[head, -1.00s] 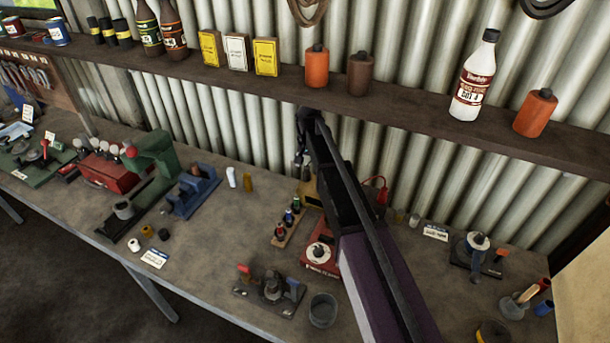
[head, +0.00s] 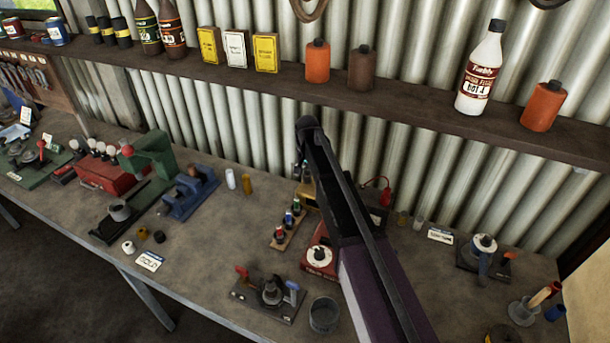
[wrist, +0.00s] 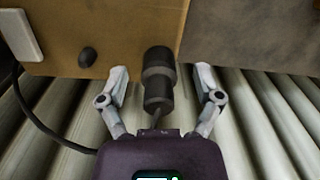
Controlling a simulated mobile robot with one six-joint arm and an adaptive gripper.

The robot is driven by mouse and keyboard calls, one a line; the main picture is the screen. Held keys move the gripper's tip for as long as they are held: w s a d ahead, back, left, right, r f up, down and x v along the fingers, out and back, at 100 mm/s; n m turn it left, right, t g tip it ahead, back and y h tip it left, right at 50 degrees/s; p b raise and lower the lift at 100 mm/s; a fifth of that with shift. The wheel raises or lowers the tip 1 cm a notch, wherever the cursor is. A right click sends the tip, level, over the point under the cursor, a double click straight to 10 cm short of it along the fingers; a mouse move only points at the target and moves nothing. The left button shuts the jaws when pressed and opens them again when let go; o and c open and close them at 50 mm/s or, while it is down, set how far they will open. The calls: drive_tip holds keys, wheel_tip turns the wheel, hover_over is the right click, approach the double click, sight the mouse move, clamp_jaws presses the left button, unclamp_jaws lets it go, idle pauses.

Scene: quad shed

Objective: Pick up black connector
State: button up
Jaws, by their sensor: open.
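The black connector (wrist: 158,78) shows in the middle of the wrist view, with a thin cable at its lower end. It lies between the two fingers of my gripper (wrist: 161,76), which is open around it with a gap on each side. I cannot tell how far the connector is from the fingers in depth. In the head view my arm covers the connector, and my gripper (head: 298,168) is only partly seen near the corrugated wall.
A tan panel (wrist: 110,38) with a black knob (wrist: 87,55) lies behind the connector. A black cable (wrist: 45,125) curves at left. In the head view, a rack of small bottles (head: 287,230) and a red box (head: 318,262) stand beside my arm. A shelf (head: 200,75) runs above.

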sight(307, 168)
drive_tip(key=c, duration=1.1)
drive_tip(key=shift+r, duration=0.2)
drive_tip(key=shift+c, duration=0.3)
wheel_tip(307, 168, up, 3)
drive_tip(key=p, duration=0.3)
drive_tip(key=shift+f, duration=0.1)
drive_tip(key=s+d+r+p, duration=0.1)
drive_tip(key=s+d, duration=0.1)
drive_tip(key=s, duration=0.5)
drive_tip(key=s+d+p, duration=0.1)
drive_tip(key=s+d, duration=0.1)
drive_tip(key=s, duration=0.6)
drive_tip(key=shift+s+d+r, duration=0.15)
drive_tip(key=shift+s+r, duration=0.05)
drive_tip(key=shift+r, duration=0.2)
